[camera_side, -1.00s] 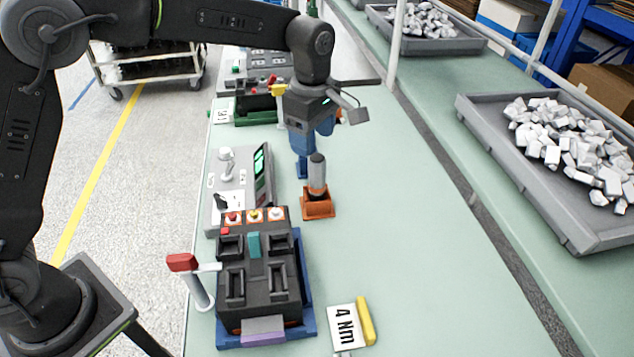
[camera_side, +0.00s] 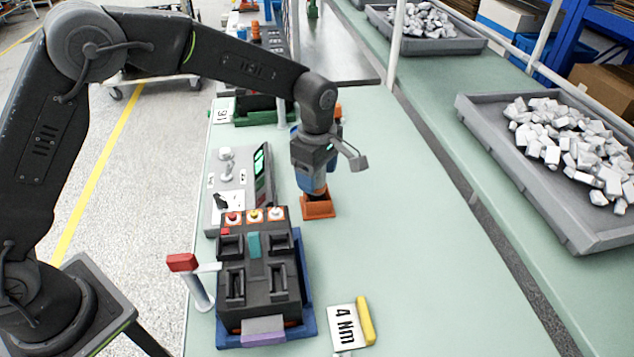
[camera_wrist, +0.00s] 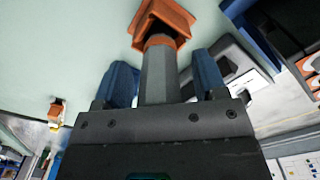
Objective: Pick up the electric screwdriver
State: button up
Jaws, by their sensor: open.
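The electric screwdriver (camera_side: 320,189) stands upright in an orange holder (camera_side: 318,208) on the green bench. In the side view its upper part is hidden by my gripper (camera_side: 312,182), which points down over it. In the wrist view the screwdriver's grey body (camera_wrist: 158,78) with its orange band lies between the two blue fingers of my gripper (camera_wrist: 163,72). A gap shows on each side, so the fingers are open around it and not clamped. The orange holder (camera_wrist: 163,16) is beyond the fingertips.
Left of the holder is a grey test unit (camera_side: 238,180) with a green display. In front is a black breaker fixture (camera_side: 258,275) on a blue base, with a red-topped lever (camera_side: 183,262). A "4 Nm" card (camera_side: 346,325) lies nearby. The bench right of the holder is clear.

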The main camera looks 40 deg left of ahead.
jog(key=c, duration=1)
jog(key=shift+r, duration=0.1)
jog(key=shift+r, duration=0.5)
jog(key=r, duration=0.3)
jog(key=shift+a+r, duration=0.2)
jog(key=s+a+r, duration=0.2)
jog(key=a+r, duration=0.4)
jog(key=a, duration=0.4)
jog(key=s+d+r, duration=0.8)
jog(key=s+d, duration=0.3)
